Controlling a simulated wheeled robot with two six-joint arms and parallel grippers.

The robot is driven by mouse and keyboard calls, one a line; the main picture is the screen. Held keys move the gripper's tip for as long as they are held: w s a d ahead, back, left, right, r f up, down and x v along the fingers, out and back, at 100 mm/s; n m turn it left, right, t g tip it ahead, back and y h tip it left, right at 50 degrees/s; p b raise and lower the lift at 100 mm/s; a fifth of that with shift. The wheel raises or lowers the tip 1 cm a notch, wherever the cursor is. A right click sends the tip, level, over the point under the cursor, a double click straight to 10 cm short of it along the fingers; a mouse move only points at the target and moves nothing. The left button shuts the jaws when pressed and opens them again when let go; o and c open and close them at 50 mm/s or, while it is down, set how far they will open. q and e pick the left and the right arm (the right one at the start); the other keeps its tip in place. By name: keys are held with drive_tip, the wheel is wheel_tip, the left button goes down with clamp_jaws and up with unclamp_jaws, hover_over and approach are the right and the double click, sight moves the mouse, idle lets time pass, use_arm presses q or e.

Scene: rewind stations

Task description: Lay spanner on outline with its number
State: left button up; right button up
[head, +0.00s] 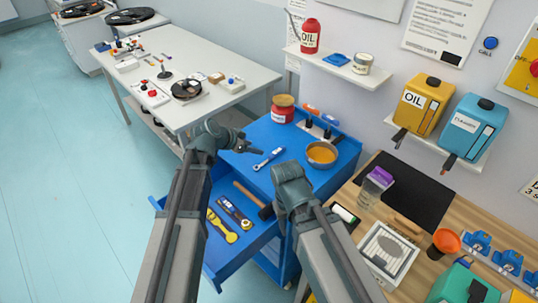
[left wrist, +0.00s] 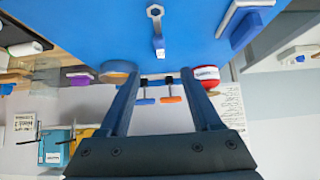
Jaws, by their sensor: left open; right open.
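A small spanner with a blue handle (head: 268,158) lies on the blue cart top (head: 255,135). It also shows in the left wrist view (left wrist: 157,28), beyond my fingertips. My left gripper (head: 243,145) is open and empty above the cart top, just left of the spanner and apart from it. Its two spread fingers show in the left wrist view (left wrist: 163,82). My right gripper (head: 292,180) is open over the cart's front edge, its fingers mostly hidden. The open drawer (head: 215,262) holds a yellow spanner (head: 222,227) and a dark blue marked piece (head: 234,212). I cannot read any number.
A hammer (head: 246,191) lies in the drawer near my right arm. An orange-filled pan (head: 321,154) and a red jar (head: 283,108) stand on the cart top. A wooden bench (head: 400,205) with several items is at right, a white table (head: 215,70) behind at left.

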use_arm(q)
drive_tip(key=b, duration=0.6)
approach(273, 153)
drive_tip(key=x, duration=0.3)
drive_tip(key=shift+s, duration=0.1)
drive_tip(key=shift+d+f, duration=0.2)
drive_tip(key=shift+w, duration=0.2)
drive_tip(key=b+x, duration=0.3)
drive_tip(key=x, duration=0.2)
drive_tip(key=shift+d+f+b, duration=0.1)
drive_tip(key=shift+b, duration=0.2)
clamp_jaws()
